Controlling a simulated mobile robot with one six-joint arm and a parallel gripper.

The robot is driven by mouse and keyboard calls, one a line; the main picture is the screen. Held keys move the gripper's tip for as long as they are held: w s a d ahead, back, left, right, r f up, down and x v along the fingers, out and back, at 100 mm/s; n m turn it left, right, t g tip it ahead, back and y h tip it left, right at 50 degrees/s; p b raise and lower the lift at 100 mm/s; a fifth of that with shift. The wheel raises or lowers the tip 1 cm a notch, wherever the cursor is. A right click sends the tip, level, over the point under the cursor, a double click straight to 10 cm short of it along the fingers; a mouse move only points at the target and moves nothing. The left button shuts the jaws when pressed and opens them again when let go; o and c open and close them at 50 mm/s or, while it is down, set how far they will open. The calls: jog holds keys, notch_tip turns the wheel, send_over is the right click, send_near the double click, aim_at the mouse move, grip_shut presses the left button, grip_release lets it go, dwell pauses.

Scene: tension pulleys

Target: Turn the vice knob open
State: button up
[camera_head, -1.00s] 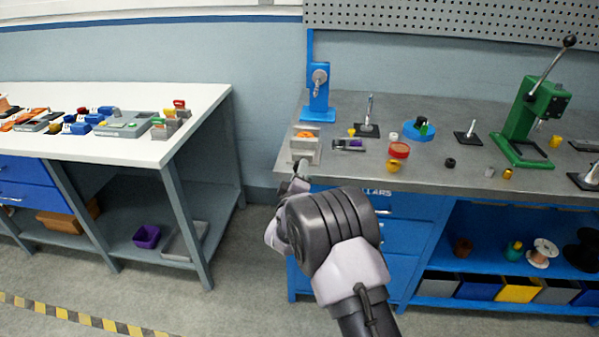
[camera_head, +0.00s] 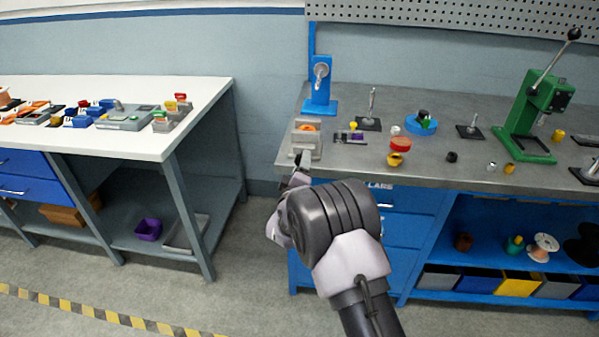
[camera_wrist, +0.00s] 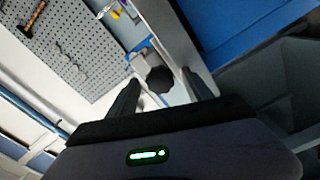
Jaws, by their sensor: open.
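The vice (camera_head: 305,140) is a small grey block at the front left edge of the grey workbench, with an orange round piece (camera_head: 307,128) in it. Its dark, lobed knob (camera_wrist: 160,79) shows in the wrist view in front of a pale grey surface. My gripper (camera_wrist: 161,84) is open, with one finger on each side of the knob; gaps show between the fingers and the knob. In the head view my gripper (camera_head: 301,167) is just in front of the vice, and my wrist partly hides it.
A blue press (camera_head: 320,88) stands behind the vice. Small parts, a red cap (camera_head: 400,144) and a green lever press (camera_head: 535,105) are to the right. A white table (camera_head: 150,140) stands left, across a floor gap.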

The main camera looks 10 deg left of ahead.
jog(key=s+p, duration=0.3)
jog(key=s, duration=1.4)
jog(key=shift+s+a+p, duration=0.15)
jog(key=shift+a+p, duration=0.15)
